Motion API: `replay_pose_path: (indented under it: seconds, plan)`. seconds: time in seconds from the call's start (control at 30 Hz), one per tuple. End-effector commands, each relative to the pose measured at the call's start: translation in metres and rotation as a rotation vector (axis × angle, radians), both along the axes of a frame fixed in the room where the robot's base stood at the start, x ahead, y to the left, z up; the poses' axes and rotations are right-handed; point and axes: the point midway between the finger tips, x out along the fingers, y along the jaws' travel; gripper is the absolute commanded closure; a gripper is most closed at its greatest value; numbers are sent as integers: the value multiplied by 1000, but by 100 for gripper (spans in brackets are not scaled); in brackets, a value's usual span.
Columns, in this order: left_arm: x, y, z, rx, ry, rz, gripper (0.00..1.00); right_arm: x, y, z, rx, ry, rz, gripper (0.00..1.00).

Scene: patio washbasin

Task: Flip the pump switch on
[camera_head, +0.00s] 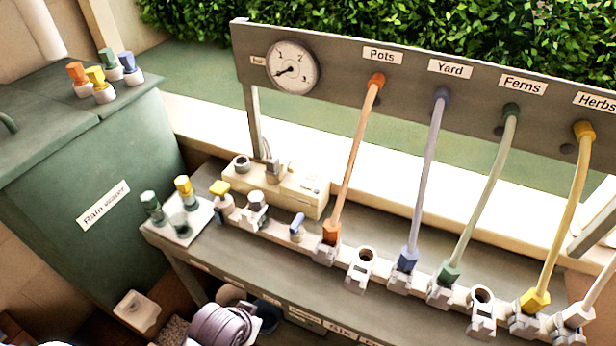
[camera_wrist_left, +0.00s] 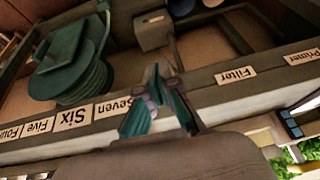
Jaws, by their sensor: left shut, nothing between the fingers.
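The pump switch is most likely the small grey lever (camera_head: 273,168) on top of the cream box (camera_head: 290,190) behind the row of valves; which way it is thrown is too small to tell. The box also has a round dark port (camera_head: 242,163) at its left end. My left gripper (camera_wrist_left: 160,85) shows in the left wrist view, shut and empty, in front of a bench edge with labels. It is not seen in the head view, so its distance from the box cannot be told. My right gripper is in neither view.
A grey bench (camera_head: 350,305) carries the valve row, with coloured hoses rising to a labelled board (camera_head: 420,85) with a gauge (camera_head: 292,65). A green rain-water tank (camera_head: 120,165) stands at left. A coiled hose (camera_head: 220,325) sits below the bench; a green reel (camera_wrist_left: 75,65) shows in the wrist view.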

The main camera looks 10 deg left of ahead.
Motion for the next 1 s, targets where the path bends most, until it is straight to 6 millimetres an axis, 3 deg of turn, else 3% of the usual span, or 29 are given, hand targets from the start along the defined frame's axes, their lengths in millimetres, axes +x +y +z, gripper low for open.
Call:
replay_pose_path:
  seconds: [0.03, 0.1, 0.3, 0.5, 0.7, 1.0]
  plan:
    - [27, -4, 34, -5, -92, -7, 100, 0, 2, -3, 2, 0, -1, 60]
    - [61, -11, 70, -21, -207, -7, 100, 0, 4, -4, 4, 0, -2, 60]
    - [140, -27, 135, -77, -462, -18, 100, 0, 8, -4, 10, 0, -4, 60]
    - [201, -30, 180, -131, -645, -36, 100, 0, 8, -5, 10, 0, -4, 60]
    - [236, -24, 207, -165, -741, -47, 100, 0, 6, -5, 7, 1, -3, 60]
    - [246, -22, 215, -181, -769, -50, 100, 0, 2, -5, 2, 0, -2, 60]
